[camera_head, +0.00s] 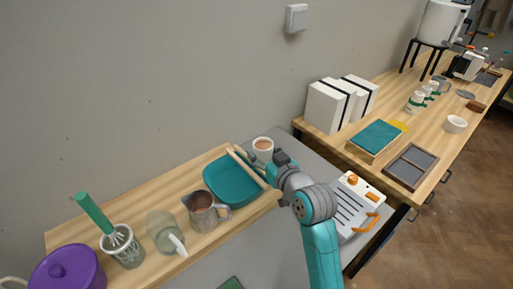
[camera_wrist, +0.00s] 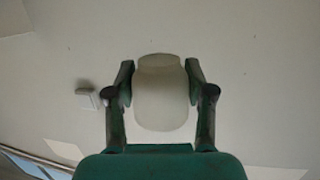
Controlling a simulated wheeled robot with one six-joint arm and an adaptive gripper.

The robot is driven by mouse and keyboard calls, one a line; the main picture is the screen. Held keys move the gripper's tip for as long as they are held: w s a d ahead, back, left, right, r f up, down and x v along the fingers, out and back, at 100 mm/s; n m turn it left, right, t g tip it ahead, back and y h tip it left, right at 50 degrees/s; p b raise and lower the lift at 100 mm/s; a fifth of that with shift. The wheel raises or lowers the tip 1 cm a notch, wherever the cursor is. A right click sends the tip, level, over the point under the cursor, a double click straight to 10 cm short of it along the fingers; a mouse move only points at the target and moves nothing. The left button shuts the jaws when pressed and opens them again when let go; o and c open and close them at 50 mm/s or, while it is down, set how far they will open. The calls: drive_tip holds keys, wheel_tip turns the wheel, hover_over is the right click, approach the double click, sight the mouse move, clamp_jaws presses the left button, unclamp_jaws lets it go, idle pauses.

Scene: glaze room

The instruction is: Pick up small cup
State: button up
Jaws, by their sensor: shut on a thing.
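The small cup (camera_head: 263,146) is pale cream, with a brown inside showing at its top in the head view. It is close to the grey wall, beyond the teal tray. My gripper (camera_head: 274,159) is shut on it from the near right side and covers part of it. In the wrist view the cup (camera_wrist: 160,95) sits between the two dark fingers of my gripper (camera_wrist: 160,92), one at each side. The cup looks about upright in the head view. I cannot tell how far its base is from the surface.
A teal tray (camera_head: 229,184) with wooden rods (camera_head: 247,168) across it lies left of my gripper.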

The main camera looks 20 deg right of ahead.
drive_tip(key=s+d, duration=0.4)
drive_tip(key=s, duration=0.8)
drive_tip(key=shift+s, duration=0.3)
drive_tip(key=shift+s+d, duration=0.1)
idle(0.5)
idle(0.4)
drive_tip(key=w+a+f, duration=0.1)
drive_tip(key=w+a, duration=0.5)
drive_tip(key=a, duration=0.7)
drive_tip(key=w+a, duration=0.6)
drive_tip(key=a, duration=0.7)
drive_tip(key=shift+w+f, duration=0.15)
drive_tip(key=shift+f, duration=0.25)
